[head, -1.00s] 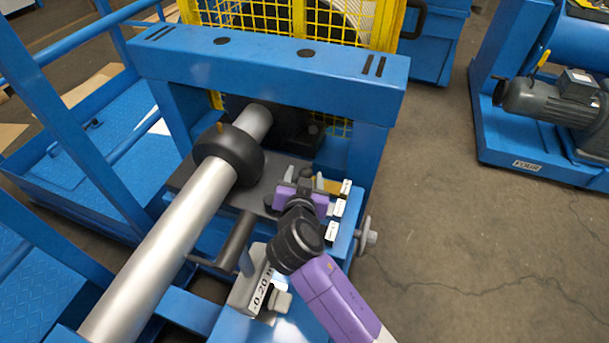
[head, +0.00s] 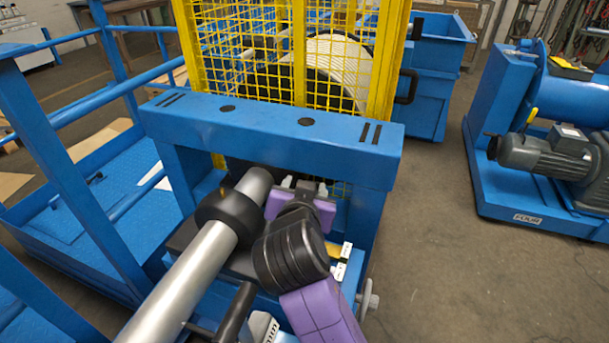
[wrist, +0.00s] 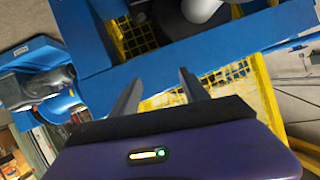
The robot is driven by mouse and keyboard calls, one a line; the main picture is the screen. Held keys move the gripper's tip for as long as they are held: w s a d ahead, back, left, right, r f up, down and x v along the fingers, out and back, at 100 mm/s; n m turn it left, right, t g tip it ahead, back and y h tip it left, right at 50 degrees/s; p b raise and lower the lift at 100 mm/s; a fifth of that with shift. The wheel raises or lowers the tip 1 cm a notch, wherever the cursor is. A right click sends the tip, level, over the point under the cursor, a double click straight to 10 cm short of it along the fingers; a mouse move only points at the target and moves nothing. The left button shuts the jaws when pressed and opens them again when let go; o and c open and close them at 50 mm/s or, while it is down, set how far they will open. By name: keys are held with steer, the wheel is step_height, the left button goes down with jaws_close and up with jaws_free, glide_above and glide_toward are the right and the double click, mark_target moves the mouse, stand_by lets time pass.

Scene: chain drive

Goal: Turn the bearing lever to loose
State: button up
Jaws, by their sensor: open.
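My gripper (head: 304,186) is raised beside the right side of the silver shaft (head: 190,275), below the blue crossbeam, in the head view. In the wrist view its two dark fingers (wrist: 160,88) are spread apart with nothing between them. A yellow-orange piece (head: 334,252), perhaps the bearing lever, shows just right of my wrist, beside white labels (head: 340,271). My arm hides most of it, and I cannot tell its setting. A black bearing collar (head: 228,214) sits around the shaft. No lever is clear in the wrist view.
The blue crossbeam (head: 270,132) spans above my gripper, with the yellow mesh guard (head: 240,60) behind it. A black crank handle (head: 236,312) is close to my arm's left. Open floor (head: 430,230) lies to the right.

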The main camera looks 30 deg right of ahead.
steer(key=shift+r, duration=1.35)
steer(key=shift+w+f, duration=0.1)
steer(key=c, duration=0.5)
steer(key=shift+w+f+n+g+y+p, duration=0.55)
steer(key=shift+w+f+n, duration=0.2)
steer(key=shift+f+n, duration=0.25)
jaws_close()
steer(key=w+a+f+n+g+y+p, duration=0.1)
steer(key=f+n+g+y, duration=0.1)
steer(key=f+n, duration=0.3)
steer(key=w+a+f+n+g+y+p, duration=0.1)
steer(key=a+f+n+g+y, duration=0.1)
steer(key=f+n, duration=0.3)
steer(key=a+f+n+g+y+p, duration=0.1)
steer(key=f+n+g+y, duration=0.3)
steer(key=n, duration=0.3)
steer(key=shift+w+a+f+y+p, duration=0.2)
steer(key=shift+w+f+y+p, duration=0.15)
steer(key=shift+w+f, duration=0.05)
steer(key=shift+s+d+p, duration=0.2)
steer(key=shift+s+d, duration=0.2)
steer(key=shift+d, duration=0.2)
steer(key=shift+s+d+p, duration=0.15)
steer(key=shift+s+d, duration=0.2)
steer(key=shift+d, duration=0.2)
steer(key=shift+s+d+f, duration=0.25)
steer(key=shift+s+d, duration=0.15)
steer(key=shift+d, duration=0.1)
